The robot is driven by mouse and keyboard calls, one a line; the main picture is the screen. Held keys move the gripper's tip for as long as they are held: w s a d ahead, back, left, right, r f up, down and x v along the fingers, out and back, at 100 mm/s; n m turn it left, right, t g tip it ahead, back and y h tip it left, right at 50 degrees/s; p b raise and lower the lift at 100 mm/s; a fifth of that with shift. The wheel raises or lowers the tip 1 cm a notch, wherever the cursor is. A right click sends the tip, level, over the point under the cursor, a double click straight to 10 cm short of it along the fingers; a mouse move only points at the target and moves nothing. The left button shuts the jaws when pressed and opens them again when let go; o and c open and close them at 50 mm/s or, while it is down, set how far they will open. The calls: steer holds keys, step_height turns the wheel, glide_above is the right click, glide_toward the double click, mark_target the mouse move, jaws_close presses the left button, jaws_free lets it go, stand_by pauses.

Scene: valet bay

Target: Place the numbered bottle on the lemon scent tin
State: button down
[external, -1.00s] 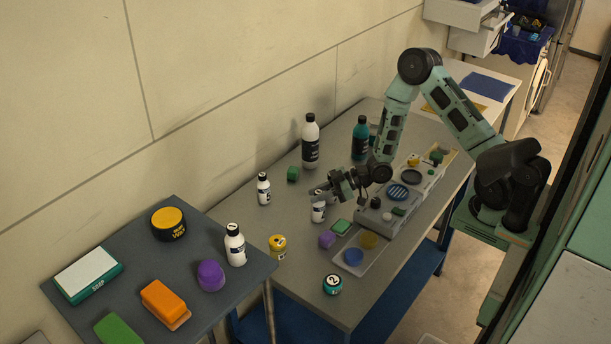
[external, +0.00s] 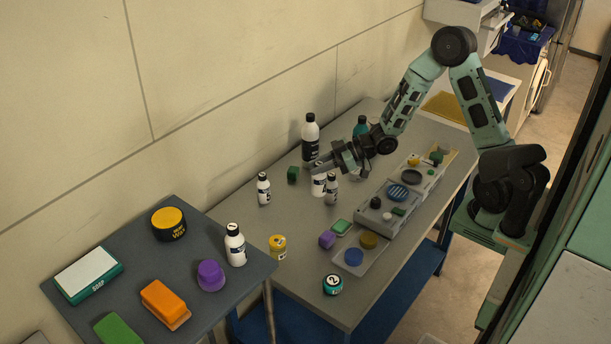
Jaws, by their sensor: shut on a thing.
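My gripper (external: 320,168) is shut on a small white bottle with a dark label (external: 319,186). The bottle hangs roughly upright under the fingers, which cover its top; its number cannot be read. A similar white bottle (external: 331,190) stands just to its right, and a small gap or contact between them cannot be made out. A yellow tin (external: 278,246), perhaps the lemon scent tin, stands near the table's front left edge with nothing on it. A teal tin marked 2 (external: 333,285) stands to its lower right.
Another small white bottle (external: 263,189) and a green block (external: 292,174) stand left of the gripper. A tall white bottle (external: 310,141) is behind it.

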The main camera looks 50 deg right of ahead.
step_height(320, 180, up, 8)
steer(key=shift+f, duration=0.15)
steer(key=w+d+m+t+h+b, duration=0.1)
steer(key=d+m+t+h, duration=0.1)
steer(key=d, duration=1.1)
steer(key=w+d+m+t+h, duration=0.1)
steer(key=d+m+h, duration=0.15)
steer(key=d, duration=1.05)
step_height(320, 180, down, 15)
steer(key=shift+f, duration=0.15)
steer(key=shift+f, duration=0.2)
steer(key=c, duration=1.2)
jaws_free()
